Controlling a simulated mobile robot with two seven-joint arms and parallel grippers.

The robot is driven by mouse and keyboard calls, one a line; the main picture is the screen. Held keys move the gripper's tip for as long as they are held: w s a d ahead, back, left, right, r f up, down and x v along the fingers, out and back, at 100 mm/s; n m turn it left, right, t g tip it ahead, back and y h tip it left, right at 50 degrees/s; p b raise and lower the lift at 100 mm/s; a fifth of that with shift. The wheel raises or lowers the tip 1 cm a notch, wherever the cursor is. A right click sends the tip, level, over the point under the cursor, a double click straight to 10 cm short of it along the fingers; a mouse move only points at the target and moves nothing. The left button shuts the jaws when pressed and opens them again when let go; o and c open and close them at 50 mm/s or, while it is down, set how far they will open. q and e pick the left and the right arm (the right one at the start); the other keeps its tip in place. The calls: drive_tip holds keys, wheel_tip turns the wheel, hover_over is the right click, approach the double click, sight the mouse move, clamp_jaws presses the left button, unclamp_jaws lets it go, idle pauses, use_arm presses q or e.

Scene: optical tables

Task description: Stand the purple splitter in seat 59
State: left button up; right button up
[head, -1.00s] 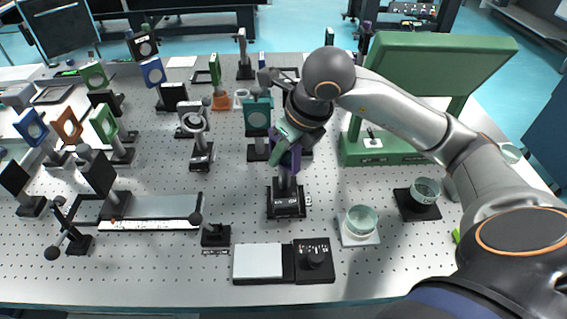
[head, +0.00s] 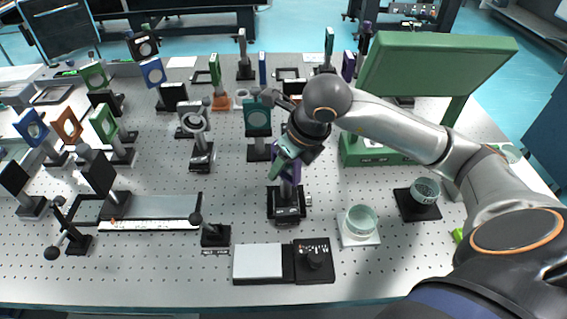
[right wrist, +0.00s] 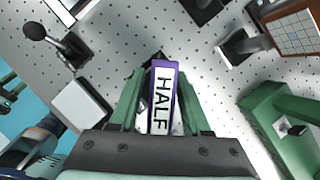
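The purple splitter (head: 288,163) is at the middle of the table, upright or nearly so, above a black seat (head: 287,204). Its purple frame (right wrist: 161,66) also shows in the right wrist view, with a white face reading HALF. My right gripper (head: 285,151) has its green fingers on either side of the splitter and looks shut on it near the fingertips. Whether the splitter's foot is fully down in the seat is hidden. The number on the seat's label is too small to read. My left gripper is not in view.
A green stand (head: 440,70) rises at the right behind my right arm. A teal-framed optic (head: 257,117) stands close behind the splitter. A flat white-and-black box (head: 258,261) lies in front, and a glass dish (head: 361,219) stands to the right.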

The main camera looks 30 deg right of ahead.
drive_tip(key=shift+o, duration=0.3)
drive_tip(key=shift+r, duration=0.1)
drive_tip(key=shift+r+p, duration=0.25)
drive_tip(key=shift+p, duration=0.05)
drive_tip(key=v, duration=1.1)
drive_tip(key=shift+s+r+p, duration=0.25)
drive_tip(key=shift+s+p, duration=0.05)
drive_tip(key=shift+d, duration=0.1)
